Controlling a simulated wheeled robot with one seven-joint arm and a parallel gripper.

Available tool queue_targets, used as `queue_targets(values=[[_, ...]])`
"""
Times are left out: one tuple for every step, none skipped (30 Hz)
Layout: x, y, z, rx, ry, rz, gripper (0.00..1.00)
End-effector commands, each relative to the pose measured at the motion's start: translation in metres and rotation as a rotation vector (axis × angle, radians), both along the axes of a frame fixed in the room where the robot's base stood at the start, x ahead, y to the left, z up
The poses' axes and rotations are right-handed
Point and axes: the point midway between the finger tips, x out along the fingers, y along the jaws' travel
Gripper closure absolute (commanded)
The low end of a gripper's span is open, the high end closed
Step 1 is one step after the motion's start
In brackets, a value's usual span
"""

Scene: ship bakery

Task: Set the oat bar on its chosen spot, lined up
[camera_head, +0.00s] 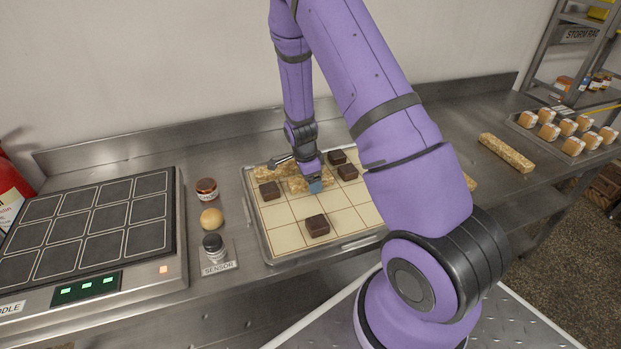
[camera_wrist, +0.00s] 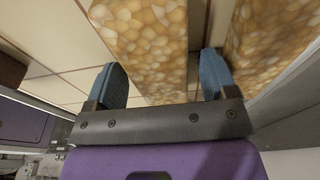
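A golden oat bar (camera_head: 298,184) lies on the cream gridded tray (camera_head: 347,218) in the head view, beneath my gripper (camera_head: 315,183). In the wrist view the same oat bar (camera_wrist: 146,45) reaches between the two blue fingertips of my gripper (camera_wrist: 162,78). A gap shows between the bar and the right finger; the left finger is close to the bar's edge, and I cannot tell if it touches. A second oat bar (camera_head: 265,173) lies to the left on the tray; it fills the right of the wrist view (camera_wrist: 270,40). No marked spot stands out.
Dark brown squares sit on the tray, one at the front (camera_head: 317,225), one at the left (camera_head: 269,190). Another bar (camera_head: 506,152) lies on the right counter.

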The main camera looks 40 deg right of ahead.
Motion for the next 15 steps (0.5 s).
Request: queue_targets(values=[[0.0, 0.0, 0.0, 0.0, 0.0, 0.0, 0.22], [0.0, 0.0, 0.0, 0.0, 0.0, 0.0, 0.22], [0.0, 0.0, 0.0, 0.0, 0.0, 0.0, 0.22], [0.0, 0.0, 0.0, 0.0, 0.0, 0.0, 0.22], [0.0, 0.0, 0.0, 0.0, 0.0, 0.0, 0.22], [0.0, 0.0, 0.001, 0.0, 0.0, 0.0, 0.22], [0.0, 0.0, 0.001, 0.0, 0.0, 0.0, 0.22], [0.0, 0.0, 0.002, 0.0, -0.001, 0.001, 0.22], [0.0, 0.0, 0.005, 0.0, -0.001, 0.001, 0.22], [0.001, 0.001, 0.007, 0.0, -0.002, 0.002, 0.22], [0.001, 0.001, 0.01, -0.001, -0.002, 0.001, 0.22], [0.002, 0.002, 0.015, -0.001, -0.003, 0.001, 0.22], [0.002, 0.003, 0.02, -0.001, -0.003, 0.001, 0.22], [0.002, 0.003, 0.025, -0.001, -0.004, 0.002, 0.22], [0.002, 0.004, 0.032, -0.001, -0.004, 0.001, 0.22]])
